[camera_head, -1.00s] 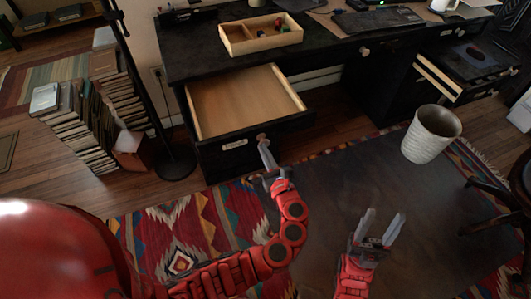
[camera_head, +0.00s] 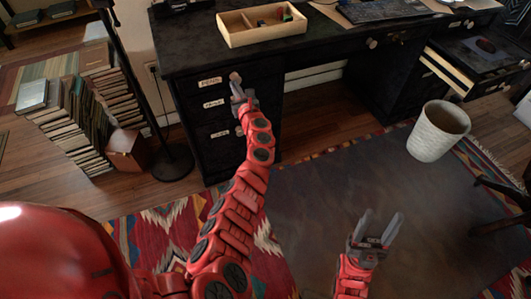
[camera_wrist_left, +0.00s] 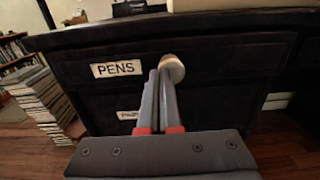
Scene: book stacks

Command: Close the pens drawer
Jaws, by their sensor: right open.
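The pens drawer (camera_head: 220,79) is the top drawer at the left end of the black desk. Its front looks flush with the desk. Its "PENS" label also shows in the left wrist view (camera_wrist_left: 116,68). A pale round knob (camera_wrist_left: 172,68) sits on the drawer front, right of the label. My left gripper (camera_head: 238,91) is at the knob; in the wrist view its fingers (camera_wrist_left: 161,78) are together, with the tips against or just short of the knob. My right gripper (camera_head: 380,228) is open and empty above the dark mat.
An open wooden box (camera_head: 262,25) holds small items on the desktop. Another drawer (camera_head: 452,75) stands open at the right. A pale bin (camera_head: 439,131) is on the right. Book stacks (camera_head: 62,120) and a black lamp stand (camera_head: 172,163) are left of the desk.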

